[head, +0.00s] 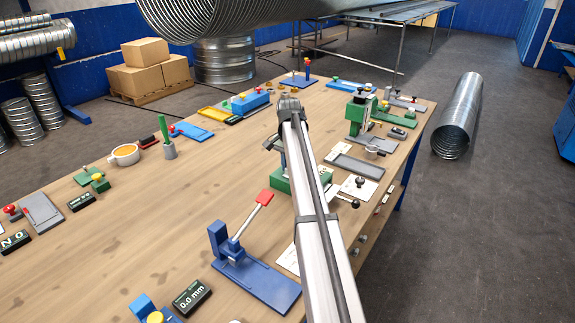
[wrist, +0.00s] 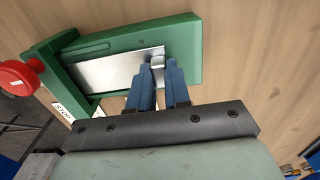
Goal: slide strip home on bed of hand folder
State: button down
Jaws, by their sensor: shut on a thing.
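In the wrist view, the green hand folder (wrist: 187,78) has a flat bed, a raised green crosspiece on the left and a red knob (wrist: 18,77). The bright metal strip (wrist: 115,72) lies along the bed, its left end close to the crosspiece; whether they touch is unclear. My gripper (wrist: 159,64) has blue fingers and is shut on a small pale tab at the strip's right end. In the head view, my arm hides the gripper and strip; a green base (head: 283,184) shows beside it, probably the same folder.
A white STOP label (wrist: 63,110) lies beside the folder. In the head view, a blue lever tool (head: 262,280) stands in front, a green press (head: 357,112) and grey tray (head: 357,165) to the right. The wooden bench (head: 150,210) has clear room left of centre.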

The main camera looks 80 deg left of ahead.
jog(key=shift+w+d+f, duration=0.1)
jog(key=shift+w+d, duration=0.05)
dwell(0.5)
jog(key=shift+c, duration=2.2)
grip_release()
jog(key=shift+r, duration=3.55)
jog(key=shift+w, duration=0.1)
